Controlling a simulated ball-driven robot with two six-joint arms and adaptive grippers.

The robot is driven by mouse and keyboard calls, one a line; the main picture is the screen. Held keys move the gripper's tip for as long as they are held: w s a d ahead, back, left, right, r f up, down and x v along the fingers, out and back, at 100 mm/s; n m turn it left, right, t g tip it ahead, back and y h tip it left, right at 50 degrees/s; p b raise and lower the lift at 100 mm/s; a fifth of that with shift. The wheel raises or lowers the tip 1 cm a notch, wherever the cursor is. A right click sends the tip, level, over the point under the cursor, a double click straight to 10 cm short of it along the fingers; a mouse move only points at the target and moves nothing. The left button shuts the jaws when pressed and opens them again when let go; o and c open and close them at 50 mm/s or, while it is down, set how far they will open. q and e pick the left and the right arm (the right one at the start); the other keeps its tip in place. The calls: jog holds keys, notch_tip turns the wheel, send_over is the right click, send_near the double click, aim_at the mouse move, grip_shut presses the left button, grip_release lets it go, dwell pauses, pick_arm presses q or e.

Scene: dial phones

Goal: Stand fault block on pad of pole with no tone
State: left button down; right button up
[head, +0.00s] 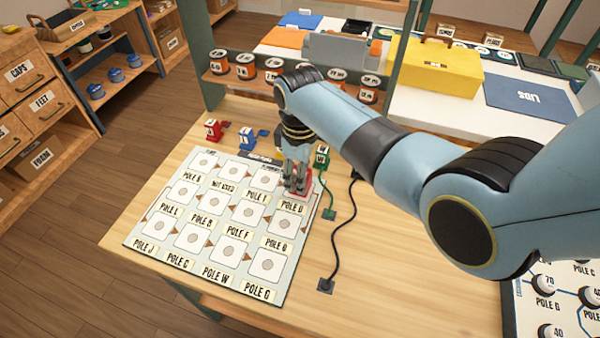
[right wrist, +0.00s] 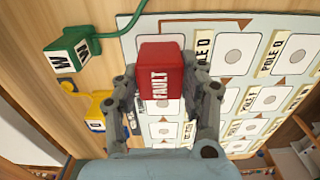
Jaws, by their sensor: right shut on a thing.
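The pole board (head: 160,245) lies on the wooden table, with rows of pale round-marked pads and pole labels. My right gripper (head: 297,182) is shut on the red fault block (right wrist: 160,85), which shows upright between its fingers in the right wrist view. In the head view the red block (head: 300,196) is mostly hidden behind the fingers, at the pad just above the POLE D label (head: 293,206). My left gripper is not in view.
A red block (head: 213,130) and a blue block (head: 247,138) stand behind the board. A green-and-white block (head: 320,156) with a green lead stands close to the right gripper. A black cable (head: 335,245) lies right of the board. A rack of labelled tins (head: 245,68) stands behind.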

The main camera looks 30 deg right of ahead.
jog(key=o, duration=1.2)
jog(key=shift+f, duration=0.1)
notch_tip(320, 180, up, 12)
jog(key=p, duration=0.1)
